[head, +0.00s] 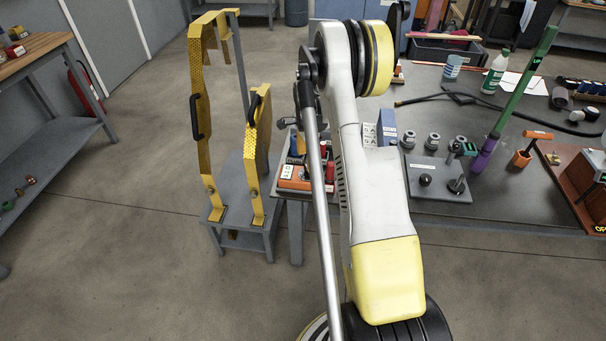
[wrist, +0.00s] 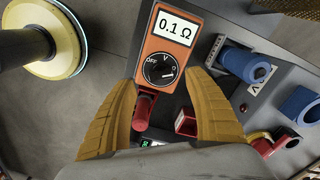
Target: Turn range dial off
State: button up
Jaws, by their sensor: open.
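The orange multimeter (wrist: 185,35) shows in the upper middle of the wrist view, its screen reading 0.1 Ω. Its round black range dial (wrist: 160,69) sits below the screen. OFF is printed at the dial's upper left and V at its upper right; the white pointer mark is toward the right, away from OFF. My gripper (wrist: 162,78) is open, with one yellow finger on each side of the dial in the picture. Nothing is between the fingers, and I cannot tell their height above the dial. In the head view my arm mostly hides the gripper.
A red cylinder (wrist: 142,112) and a red open block (wrist: 186,121) lie below the meter in the wrist view. In the head view, a yellow frame (head: 203,130) on a grey stand is left of the bench (head: 480,215).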

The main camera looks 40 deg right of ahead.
aim_at(306, 169)
notch_tip(306, 169, down, 6)
jog(key=shift+r+b, duration=0.1)
jog(key=shift+b, duration=0.8)
jog(key=c, duration=1.2)
